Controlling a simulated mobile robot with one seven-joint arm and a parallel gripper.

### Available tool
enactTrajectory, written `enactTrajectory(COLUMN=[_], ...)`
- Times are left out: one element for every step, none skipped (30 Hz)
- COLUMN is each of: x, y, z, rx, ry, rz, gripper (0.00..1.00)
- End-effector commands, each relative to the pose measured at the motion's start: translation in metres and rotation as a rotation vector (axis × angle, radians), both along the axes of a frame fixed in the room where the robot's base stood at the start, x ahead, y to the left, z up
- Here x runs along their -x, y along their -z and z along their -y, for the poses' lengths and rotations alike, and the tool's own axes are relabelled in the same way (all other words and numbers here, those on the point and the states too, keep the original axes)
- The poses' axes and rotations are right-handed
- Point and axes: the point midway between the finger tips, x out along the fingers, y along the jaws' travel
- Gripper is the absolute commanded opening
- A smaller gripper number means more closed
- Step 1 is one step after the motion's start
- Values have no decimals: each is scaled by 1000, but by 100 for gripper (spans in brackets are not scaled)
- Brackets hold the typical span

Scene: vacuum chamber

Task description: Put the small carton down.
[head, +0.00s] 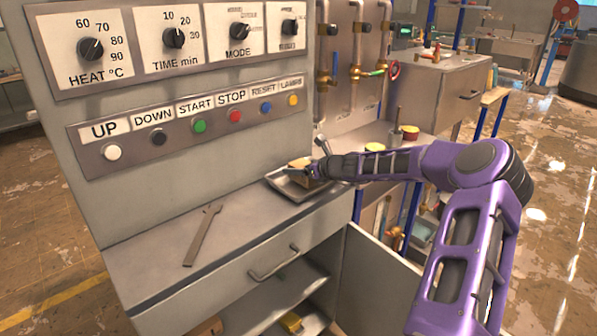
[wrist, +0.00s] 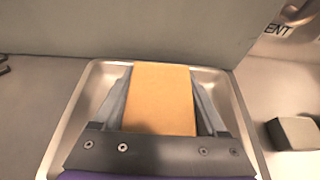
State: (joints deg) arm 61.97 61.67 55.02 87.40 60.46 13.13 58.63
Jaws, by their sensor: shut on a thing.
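The small carton (wrist: 160,96) is a tan-orange box, seen in the wrist view between the two fingers of my gripper (wrist: 160,100). My gripper is shut on it, with one finger against each side. Behind and around it lies a shallow metal tray (wrist: 82,108). In the head view the carton (head: 300,163) shows as a small tan block over the tray (head: 291,191), and my gripper (head: 310,172) reaches it from the right. I cannot tell whether the carton touches the tray floor.
The tray stands on a grey metal counter (head: 150,262) against an upright control panel (head: 185,125). A flat wrench-like tool (head: 203,234) lies on the counter to the left. A dark grey block (wrist: 293,133) sits right of the tray. The counter's front left is clear.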

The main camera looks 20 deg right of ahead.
Motion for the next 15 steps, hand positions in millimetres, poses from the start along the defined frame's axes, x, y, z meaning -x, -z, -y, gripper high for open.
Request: enactTrajectory(x=[0,0,0,0,0,0,0,0,0,0,0,0,0,0,0], y=[4,5,4,4,4,4,4,4,5,7,8,9,8,7,7], z=[0,-1,0,0,0,0,0,0,0,0,0,0,0,0,0], rx=[-2,-2,0,0,0,1,1,1,1,1,1,1,1,1,1], ry=[-1,0,0,0,0,-1,-1,-1,0,0,0,-1,0,0,0], rz=[1,2,2,2,2,3,2,2,1,1,1,2,1,1,1], gripper=[14,14,14,14,14,14,14,14,14,14,14,14,80,85,93])
